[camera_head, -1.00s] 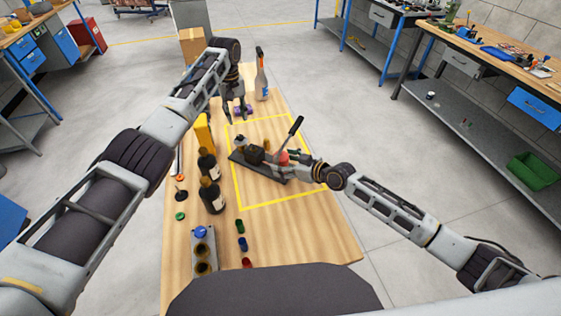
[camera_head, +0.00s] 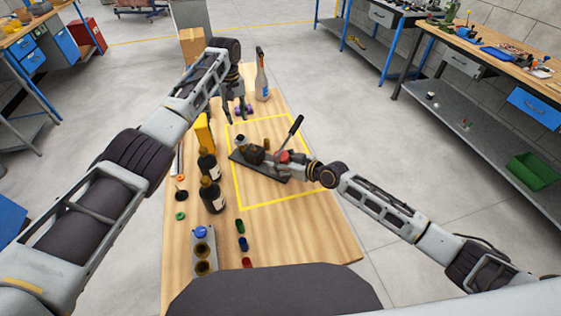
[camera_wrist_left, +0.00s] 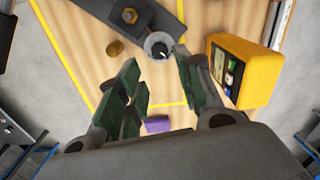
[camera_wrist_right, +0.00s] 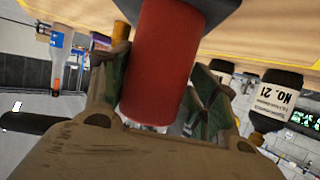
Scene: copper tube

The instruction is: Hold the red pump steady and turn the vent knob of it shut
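The pump's dark base plate (camera_head: 268,173) lies inside the yellow outline on the table, with a tilted black-handled lever (camera_head: 294,127). Its red cylinder (camera_wrist_right: 165,65) fills the middle of the right wrist view; its top shows in the head view (camera_head: 284,156). My right gripper (camera_wrist_right: 158,95) has its fingers on either side of the cylinder; firm contact on both sides is not visible. A round grey part with a black knob (camera_wrist_left: 160,48), apparently the vent knob, sits at the plate's end. My left gripper (camera_wrist_left: 160,80) is open and empty, its fingertips pointing toward that knob from beyond the plate.
A yellow box (camera_wrist_left: 243,72) stands left of the pump in the head view. A spray bottle (camera_head: 262,78) and purple object (camera_wrist_left: 157,125) are farther back. The outlined area's front is clear.

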